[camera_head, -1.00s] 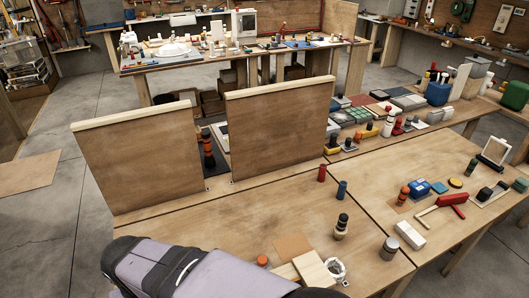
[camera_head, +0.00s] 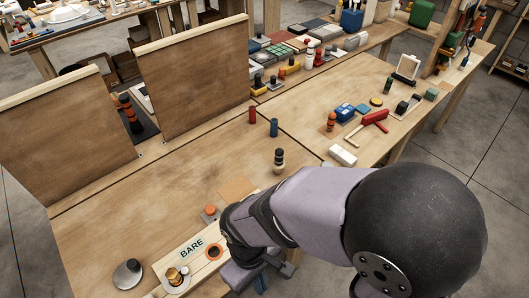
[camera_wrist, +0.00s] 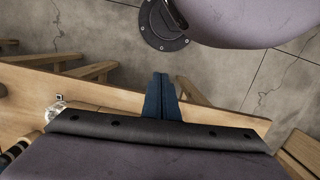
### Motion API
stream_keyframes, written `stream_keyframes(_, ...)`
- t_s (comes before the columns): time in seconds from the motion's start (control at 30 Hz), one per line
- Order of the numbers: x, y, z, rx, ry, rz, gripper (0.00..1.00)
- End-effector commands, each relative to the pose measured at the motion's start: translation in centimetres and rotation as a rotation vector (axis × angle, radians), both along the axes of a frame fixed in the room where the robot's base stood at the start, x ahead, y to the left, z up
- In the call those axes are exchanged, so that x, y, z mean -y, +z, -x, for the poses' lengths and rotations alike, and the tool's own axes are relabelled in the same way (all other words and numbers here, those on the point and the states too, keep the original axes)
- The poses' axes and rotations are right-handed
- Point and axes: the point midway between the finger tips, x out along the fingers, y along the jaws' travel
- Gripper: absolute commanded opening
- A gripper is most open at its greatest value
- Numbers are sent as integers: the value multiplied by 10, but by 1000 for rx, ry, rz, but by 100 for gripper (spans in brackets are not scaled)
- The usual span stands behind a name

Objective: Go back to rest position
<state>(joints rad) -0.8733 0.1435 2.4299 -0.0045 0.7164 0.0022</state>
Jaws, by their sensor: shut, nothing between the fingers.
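My gripper (camera_head: 262,280) is at the front edge of the wooden workbench (camera_head: 95,225) in the head view, partly hidden by my own wrist. My purple and black arm reaches in from the lower right. In the wrist view, the two blue fingers (camera_wrist: 165,98) are together with nothing between them, pointing out over the grey floor beside the bench edge. A pale board with a label reading "BARE" (camera_head: 192,248) lies on the bench left of my gripper. A brass fitting on a white base (camera_head: 175,277) is at its left end.
A dark-topped round metal piece (camera_head: 127,273) stands at the front left. A black and tan stacked cylinder (camera_head: 279,161), a red cylinder (camera_head: 252,115) and a blue cylinder (camera_head: 274,127) stand farther back. Two upright wooden panels (camera_head: 195,78) (camera_head: 62,130) line the back. The bench's left middle is clear.

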Motion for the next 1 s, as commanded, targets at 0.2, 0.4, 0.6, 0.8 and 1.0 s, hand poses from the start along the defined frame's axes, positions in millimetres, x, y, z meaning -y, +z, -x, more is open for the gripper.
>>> stream_keyframes(0.2,72,11,-22,15,-325,-15,0)
stream_keyframes(0.4,119,28,-53,83,-592,-56,0)
stream_keyframes(0.6,158,38,-68,132,-784,-71,0)
stream_keyframes(0.8,176,39,-70,138,-868,-67,0)
stream_keyframes(1.0,179,37,-70,138,-878,-66,0)
